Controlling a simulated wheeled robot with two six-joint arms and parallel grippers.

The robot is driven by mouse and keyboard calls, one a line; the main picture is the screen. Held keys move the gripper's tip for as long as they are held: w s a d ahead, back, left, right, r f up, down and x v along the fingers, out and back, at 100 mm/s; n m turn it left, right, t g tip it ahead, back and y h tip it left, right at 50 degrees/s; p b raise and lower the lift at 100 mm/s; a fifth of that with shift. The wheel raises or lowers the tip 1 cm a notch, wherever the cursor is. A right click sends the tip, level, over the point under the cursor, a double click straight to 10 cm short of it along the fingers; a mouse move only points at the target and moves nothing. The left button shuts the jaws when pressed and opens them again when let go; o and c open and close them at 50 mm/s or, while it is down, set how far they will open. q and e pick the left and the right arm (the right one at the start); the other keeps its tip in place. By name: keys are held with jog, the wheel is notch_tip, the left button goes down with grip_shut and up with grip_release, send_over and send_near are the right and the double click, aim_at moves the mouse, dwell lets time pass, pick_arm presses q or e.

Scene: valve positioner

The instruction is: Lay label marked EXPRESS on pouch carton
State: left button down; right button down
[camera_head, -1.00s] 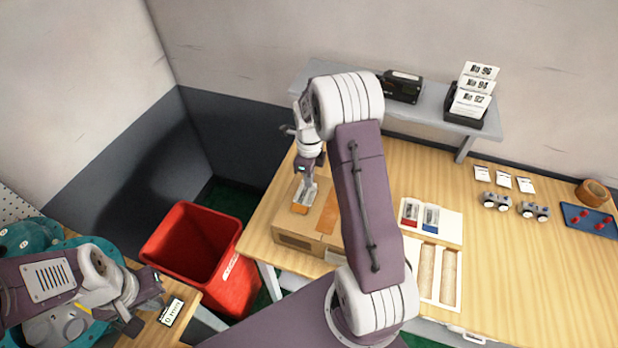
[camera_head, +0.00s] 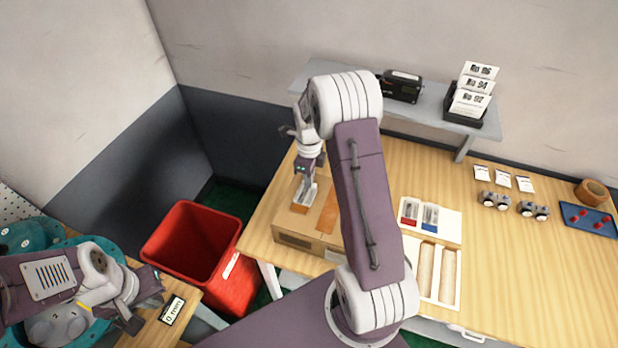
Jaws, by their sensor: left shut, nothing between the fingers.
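The pouch carton (camera_head: 295,243) is a closed brown cardboard box on the left end of the wooden workbench, with a darker tape strip (camera_head: 328,214) on top. My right gripper (camera_head: 307,187) points down over the carton's left part. It appears shut on a label with an orange end (camera_head: 300,209), at or just above the carton top; I cannot tell whether they touch. Its printing is too small to read. A red-ended label (camera_head: 410,212) and a blue-ended label (camera_head: 431,216) lie on a white backing right of my arm. My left gripper (camera_head: 148,304) is shut and empty at lower left.
A red bin (camera_head: 200,245) stands left of the bench. A shelf holds a black device (camera_head: 402,86) and a card holder (camera_head: 470,112). A two-slot tray (camera_head: 438,272), small grey fittings, a tape roll (camera_head: 592,192) and a blue tray (camera_head: 590,221) sit to the right.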

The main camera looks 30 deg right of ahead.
jog(key=c, duration=1.6)
grip_release()
notch_tip(320, 180, up, 9)
jog(key=shift+b, duration=0.35)
